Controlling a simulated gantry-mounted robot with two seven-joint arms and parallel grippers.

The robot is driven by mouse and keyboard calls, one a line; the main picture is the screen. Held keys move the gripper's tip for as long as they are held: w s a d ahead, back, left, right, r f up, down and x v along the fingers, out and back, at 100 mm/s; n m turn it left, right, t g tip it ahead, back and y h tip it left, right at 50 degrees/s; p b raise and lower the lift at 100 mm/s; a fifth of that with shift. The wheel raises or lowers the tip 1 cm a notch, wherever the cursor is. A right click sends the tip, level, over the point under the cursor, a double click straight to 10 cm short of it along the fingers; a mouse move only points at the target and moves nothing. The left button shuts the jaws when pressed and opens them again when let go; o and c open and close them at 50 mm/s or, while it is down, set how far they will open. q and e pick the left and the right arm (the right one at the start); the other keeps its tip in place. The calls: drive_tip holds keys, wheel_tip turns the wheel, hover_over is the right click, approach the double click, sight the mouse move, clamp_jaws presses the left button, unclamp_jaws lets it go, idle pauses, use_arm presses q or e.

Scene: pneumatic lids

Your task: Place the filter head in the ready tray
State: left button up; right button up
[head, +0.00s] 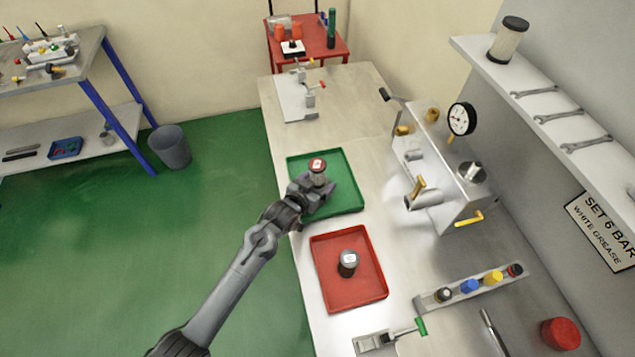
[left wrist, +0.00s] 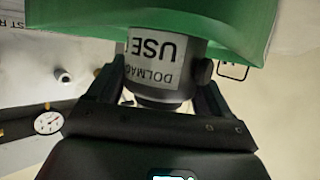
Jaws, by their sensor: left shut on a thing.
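My left gripper (head: 317,184) is shut on the filter head (head: 318,168), a grey cylinder with a red and white top. It is over the green tray (head: 347,178), the likely ready tray; whether it touches the tray floor I cannot tell. In the left wrist view the fingers (left wrist: 160,85) clasp the filter head (left wrist: 153,62), which bears a white printed label. The green tray (left wrist: 230,30) fills the top of that view. My right gripper is not in view.
A red tray (head: 330,290) nearer on the bench holds a dark cylinder with a white top (head: 348,262). To the right stand a metal test rig with a gauge (head: 462,119) and a rack of coloured caps (head: 470,287). The rest of the green tray looks empty.

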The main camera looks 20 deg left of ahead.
use_arm(q)
drive_tip(key=shift+f, duration=0.15)
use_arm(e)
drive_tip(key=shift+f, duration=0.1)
use_arm(q)
drive_tip(key=o, duration=1.2)
drive_tip(key=shift+c, duration=0.2)
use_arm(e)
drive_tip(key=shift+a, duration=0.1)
use_arm(q)
drive_tip(key=shift+s+a+r, duration=0.1)
drive_tip(key=shift+s+r, duration=0.25)
drive_tip(key=shift+s, duration=0.05)
use_arm(e)
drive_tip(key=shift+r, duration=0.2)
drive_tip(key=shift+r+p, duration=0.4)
drive_tip(key=shift+p, duration=0.15)
use_arm(q)
drive_tip(key=s+a+r+g+y, duration=0.1)
drive_tip(key=s+g, duration=0.4)
drive_tip(key=s, duration=1.3)
drive_tip(key=s+a+g+y, duration=0.1)
drive_tip(key=s+g, duration=0.3)
drive_tip(key=s, duration=1.4)
drive_tip(key=shift+s+a+r+g, duration=0.25)
drive_tip(key=shift+s+r+g, duration=0.1)
drive_tip(key=shift+r+g, duration=0.05)
